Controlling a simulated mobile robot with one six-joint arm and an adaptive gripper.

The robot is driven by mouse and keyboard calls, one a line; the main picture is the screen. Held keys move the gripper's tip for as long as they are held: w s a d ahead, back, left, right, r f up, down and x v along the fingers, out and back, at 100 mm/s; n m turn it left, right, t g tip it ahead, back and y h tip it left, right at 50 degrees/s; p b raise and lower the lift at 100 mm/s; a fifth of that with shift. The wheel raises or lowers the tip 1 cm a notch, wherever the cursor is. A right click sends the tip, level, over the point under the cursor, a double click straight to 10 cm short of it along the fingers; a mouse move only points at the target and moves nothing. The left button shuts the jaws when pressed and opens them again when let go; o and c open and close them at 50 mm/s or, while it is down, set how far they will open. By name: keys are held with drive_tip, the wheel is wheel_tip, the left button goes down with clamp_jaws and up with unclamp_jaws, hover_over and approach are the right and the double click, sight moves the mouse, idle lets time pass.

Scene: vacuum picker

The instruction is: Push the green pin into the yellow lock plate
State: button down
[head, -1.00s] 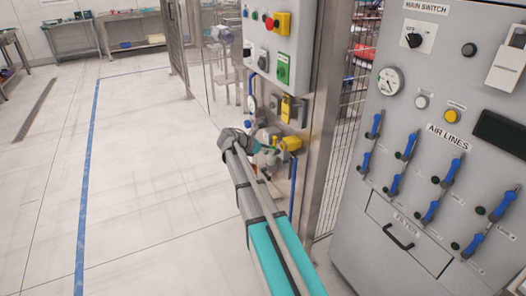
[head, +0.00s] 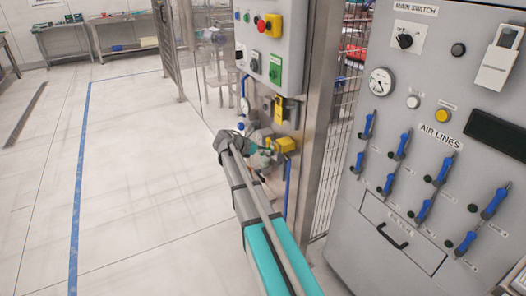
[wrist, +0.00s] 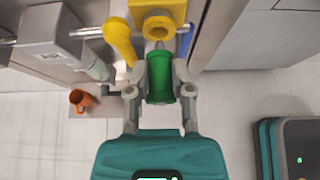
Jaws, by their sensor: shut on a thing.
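The green pin (wrist: 160,78) is a ribbed green cylinder with a grey metal tip. My gripper (wrist: 160,88) is shut on it, one finger on each side, in the wrist view. The yellow lock plate (wrist: 158,10) is at the top of that view, with a round raised hole facing the pin. The pin's tip is in line with the hole and close to it; I cannot tell whether it touches or has entered. In the head view, the yellow lock plate (head: 285,145) shows just right of my gripper (head: 264,159), where the pin is too small to make out.
A yellow lever (wrist: 119,40) and a grey box on a pipe (wrist: 55,35) are close on the left. An orange cup-like thing (wrist: 82,100) lies lower left. A grey cabinet (head: 400,200) stands on the right. Floor on the left is open.

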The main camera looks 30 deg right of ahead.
drive_tip(key=shift+d, duration=1.25)
idle(1.8)
drive_tip(key=shift+c, duration=2.2)
unclamp_jaws()
drive_tip(key=shift+w, duration=0.1)
drive_tip(key=shift+a, duration=0.15)
drive_tip(key=shift+p+v, duration=1.5)
drive_tip(key=shift+v, duration=1.4)
